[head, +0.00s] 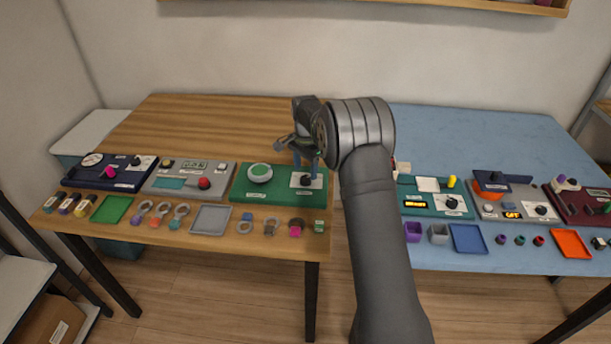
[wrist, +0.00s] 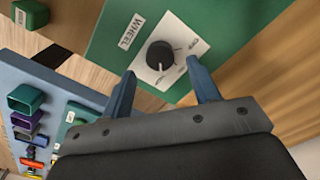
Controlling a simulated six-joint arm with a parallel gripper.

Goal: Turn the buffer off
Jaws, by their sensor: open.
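My gripper (head: 306,166) is above the knob, fingers pointing down. In the wrist view my open gripper (wrist: 160,68) has one blue finger on each side of the knob, with gaps visible. Whether the fingertips reach the knob's height is unclear.
A grey station (head: 160,190) and a dark blue station (head: 85,180) stand to the left. Rings, a grey tray (head: 210,218) and small parts lie along the table's front. A blue table (head: 430,259) with more stations stands right. Bare wood lies behind the stations.

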